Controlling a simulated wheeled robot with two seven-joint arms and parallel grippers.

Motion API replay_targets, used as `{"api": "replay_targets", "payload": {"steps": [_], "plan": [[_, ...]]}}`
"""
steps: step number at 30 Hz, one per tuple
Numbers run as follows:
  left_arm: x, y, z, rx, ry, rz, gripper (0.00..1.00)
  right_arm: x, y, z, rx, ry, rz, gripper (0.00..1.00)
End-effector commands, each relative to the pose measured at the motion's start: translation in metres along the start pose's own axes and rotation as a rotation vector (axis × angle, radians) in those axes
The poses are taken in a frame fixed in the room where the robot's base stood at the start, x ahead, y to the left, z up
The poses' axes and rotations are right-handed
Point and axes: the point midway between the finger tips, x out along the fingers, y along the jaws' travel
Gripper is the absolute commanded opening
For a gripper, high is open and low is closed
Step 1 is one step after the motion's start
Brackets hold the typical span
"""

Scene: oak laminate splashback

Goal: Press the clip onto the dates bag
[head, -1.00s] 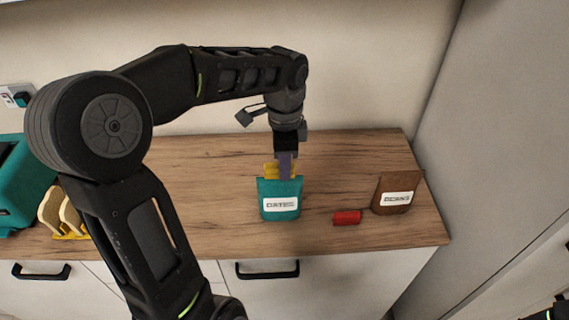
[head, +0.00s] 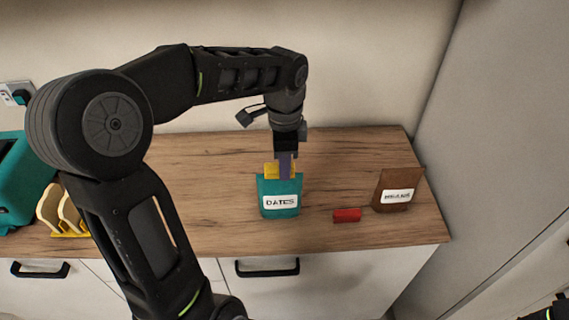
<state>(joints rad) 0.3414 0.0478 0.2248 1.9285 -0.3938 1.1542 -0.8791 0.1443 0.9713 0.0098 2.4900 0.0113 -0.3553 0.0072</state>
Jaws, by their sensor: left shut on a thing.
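The dates bag (head: 279,203) is teal with a white label reading DATES and stands upright on the wooden counter. A yellow clip (head: 271,170) is at the bag's top edge. My left gripper (head: 285,168) points down from above and is shut on the yellow clip. The gripper's fingers hide part of the clip, and I cannot tell whether the clip is fully seated on the bag.
A red clip (head: 347,215) lies on the counter right of the dates bag. A brown bag (head: 391,203) with a white label stands farther right. Bread slices in a yellow holder (head: 70,234) and a teal appliance (head: 22,185) are at left. The counter behind is clear.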

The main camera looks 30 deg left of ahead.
Motion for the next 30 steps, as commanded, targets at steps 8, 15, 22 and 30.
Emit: {"api": "replay_targets", "payload": {"steps": [8,15,22,30], "plan": [[0.0054,0.0001,0.0,0.001,0.0,0.0,0.0,0.003,0.0011,-0.0001,0.0,0.0,0.0,0.36],[0.0065,0.0,0.0001,0.0,0.0,0.0,0.0,0.0034,0.0012,0.0,0.0,0.0,0.0,0.36],[0.0064,0.0,0.0001,0.0,0.0,0.0,0.26,0.0034,0.0013,0.0,0.0,0.0,0.0,0.36],[0.0063,-0.0001,0.0001,0.0,0.0,0.0,0.45,0.0034,0.0012,0.0,0.0,0.0,0.0,0.36]]}}
